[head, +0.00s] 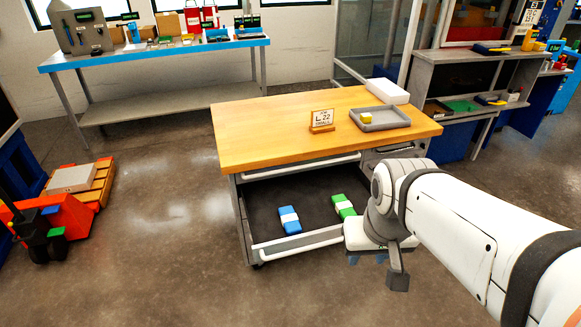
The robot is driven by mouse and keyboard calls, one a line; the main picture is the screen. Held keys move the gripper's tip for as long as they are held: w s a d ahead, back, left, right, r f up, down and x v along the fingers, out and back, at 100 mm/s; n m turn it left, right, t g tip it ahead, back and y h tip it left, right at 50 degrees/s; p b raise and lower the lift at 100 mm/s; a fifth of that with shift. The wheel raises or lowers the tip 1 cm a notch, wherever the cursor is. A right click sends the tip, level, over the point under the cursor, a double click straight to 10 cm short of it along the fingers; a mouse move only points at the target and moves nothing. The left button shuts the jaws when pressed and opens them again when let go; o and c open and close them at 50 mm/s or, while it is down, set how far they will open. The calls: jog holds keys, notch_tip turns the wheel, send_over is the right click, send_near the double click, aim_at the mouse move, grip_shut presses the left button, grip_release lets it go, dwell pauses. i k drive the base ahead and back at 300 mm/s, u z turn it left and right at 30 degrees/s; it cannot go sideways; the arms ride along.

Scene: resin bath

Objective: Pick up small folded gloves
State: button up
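Two folded bundles that look like gloves lie in an open drawer (270,226) of the wooden-topped bench. One bundle is blue with a white band (289,220), left of the drawer's middle. The other is green with a white band (343,206), farther right and close to my arm. I cannot read a size on either. My gripper (375,260) hangs at the drawer's right front corner, to the right of both bundles and apart from them. Its fingers are small and partly hidden under the wrist, so their opening is unclear. No held object shows.
The bench top (265,130) carries a small sign (321,121) with "L.22" on it, a grey tray (380,117) with a yellow block (366,117), and a white box (387,91). An orange pallet truck (62,215) stands left. Open floor lies in front of the drawer.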

aim_at(289, 223)
jog(key=u, duration=0.05)
jog(key=i, duration=1)
jog(key=z, duration=0.05)
